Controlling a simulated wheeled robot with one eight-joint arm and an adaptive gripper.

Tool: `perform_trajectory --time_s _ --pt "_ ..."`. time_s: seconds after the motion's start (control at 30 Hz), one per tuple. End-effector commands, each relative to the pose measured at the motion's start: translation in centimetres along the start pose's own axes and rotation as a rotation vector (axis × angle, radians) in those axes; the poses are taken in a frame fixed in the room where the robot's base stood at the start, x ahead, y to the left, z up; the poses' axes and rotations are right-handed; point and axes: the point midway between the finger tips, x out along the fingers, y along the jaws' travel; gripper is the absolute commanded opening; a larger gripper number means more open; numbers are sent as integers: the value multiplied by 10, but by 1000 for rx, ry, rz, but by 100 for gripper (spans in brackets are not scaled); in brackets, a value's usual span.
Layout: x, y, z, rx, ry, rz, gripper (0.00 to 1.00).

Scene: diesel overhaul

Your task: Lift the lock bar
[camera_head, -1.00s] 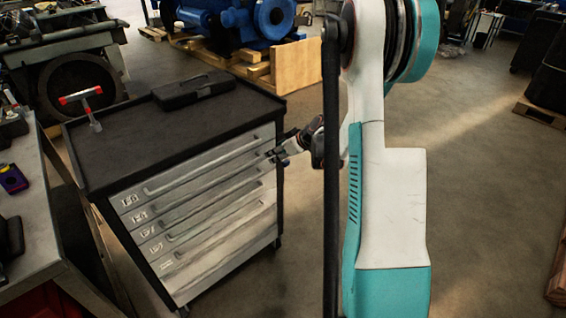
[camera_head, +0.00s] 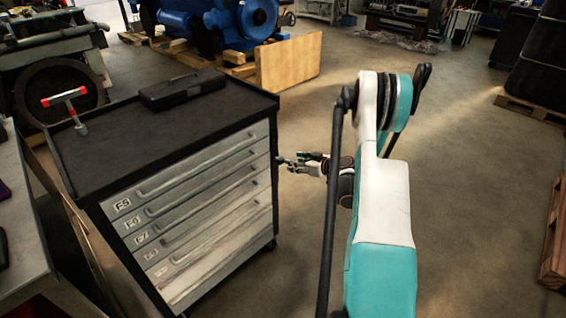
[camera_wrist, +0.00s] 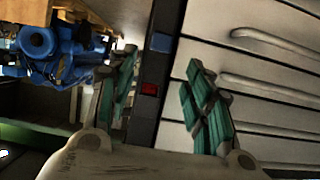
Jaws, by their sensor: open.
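The drawer cabinet (camera_head: 190,215) has grey drawers with long handles and a dark frame. A dark upright bar (camera_wrist: 143,118) with a small red patch (camera_wrist: 150,88) runs along the drawers' edge in the wrist view; it looks like the lock bar. My gripper (camera_head: 281,164) is just right of the cabinet's front right edge in the head view. In the wrist view my gripper (camera_wrist: 160,95) is open, one green-padded finger on each side of the bar. The bar appears between the fingers; I cannot tell whether they touch it.
A black case (camera_head: 182,88) and a red-handled tool (camera_head: 70,105) are on the cabinet top. A workbench (camera_head: 25,225) stands close on the left. A blue engine (camera_head: 215,22) and a wooden panel (camera_head: 288,62) are behind. The floor to the right is mostly clear.

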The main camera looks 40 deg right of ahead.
Motion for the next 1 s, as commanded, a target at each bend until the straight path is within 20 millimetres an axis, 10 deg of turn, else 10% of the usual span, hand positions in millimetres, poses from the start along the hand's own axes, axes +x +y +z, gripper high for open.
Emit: perform_trajectory --time_s 0.4,0.87,1.0 --pt "74 0 1 -1 0 0 47" --pt "87 0 0 0 -1 0 47" --pt "87 0 0 0 0 0 22"
